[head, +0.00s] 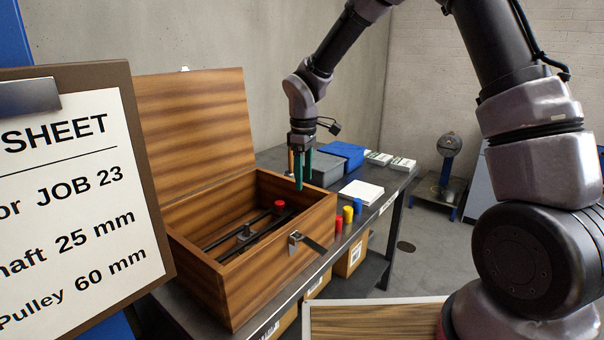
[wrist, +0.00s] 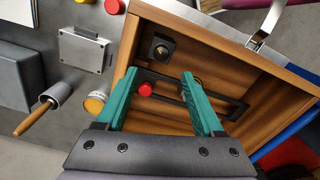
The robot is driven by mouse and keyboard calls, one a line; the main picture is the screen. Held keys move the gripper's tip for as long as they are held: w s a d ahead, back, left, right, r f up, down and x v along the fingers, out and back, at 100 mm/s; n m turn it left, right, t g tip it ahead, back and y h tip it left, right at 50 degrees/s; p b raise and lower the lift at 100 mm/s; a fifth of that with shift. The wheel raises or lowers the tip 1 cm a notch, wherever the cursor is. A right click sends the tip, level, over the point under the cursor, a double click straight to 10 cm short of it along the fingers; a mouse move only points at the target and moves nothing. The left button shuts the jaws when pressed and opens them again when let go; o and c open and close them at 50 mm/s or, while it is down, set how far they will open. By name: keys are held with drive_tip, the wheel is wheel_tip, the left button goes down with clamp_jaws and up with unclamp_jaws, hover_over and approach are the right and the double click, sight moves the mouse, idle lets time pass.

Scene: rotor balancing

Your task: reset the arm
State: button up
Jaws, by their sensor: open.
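My gripper (head: 302,180) has teal fingers that point down over the right end of an open wooden box (head: 283,225). In the wrist view my gripper (wrist: 160,78) is open, its fingers apart with nothing held between them. The box shows below the fingers there. Inside the box are a dark rail frame (head: 240,233) and a red-topped piece (head: 279,205). The red piece shows between the fingers in the wrist view (wrist: 145,89), below them. The fingertips look above the box floor, but the exact gap cannot be told.
The box lid (head: 195,120) stands open behind. Red (head: 339,224), yellow (head: 348,214) and blue (head: 357,205) cylinders stand right of the box. A blue bin (head: 343,154) and a white pad (head: 361,191) lie farther back. A job-sheet clipboard (head: 75,200) fills the left foreground.

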drive_tip(key=s+d+r+m+t, duration=0.2)
drive_tip(key=s+d+r+m, duration=0.15)
drive_tip(key=d+r, duration=0.4)
drive_tip(key=s+d+r+m+t, duration=0.1)
drive_tip(key=s+d+r+m, duration=0.1)
drive_tip(key=d+r+m, duration=0.45)
drive_tip(key=s+d+r+m+t+y, duration=0.1)
drive_tip(key=s+d+r+m+t, duration=0.1)
drive_tip(key=s+d+r, duration=0.3)
drive_tip(key=s+d+r+m+t+y, duration=0.1)
drive_tip(key=s+d+r+m+t, duration=0.1)
drive_tip(key=s+d+r+m, duration=0.3)
drive_tip(key=s, duration=0.4)
drive_tip(key=shift+s+r+m, duration=0.2)
drive_tip(key=shift+r+m, duration=0.1)
drive_tip(key=shift+r, duration=0.1)
drive_tip(key=shift+d, duration=0.1)
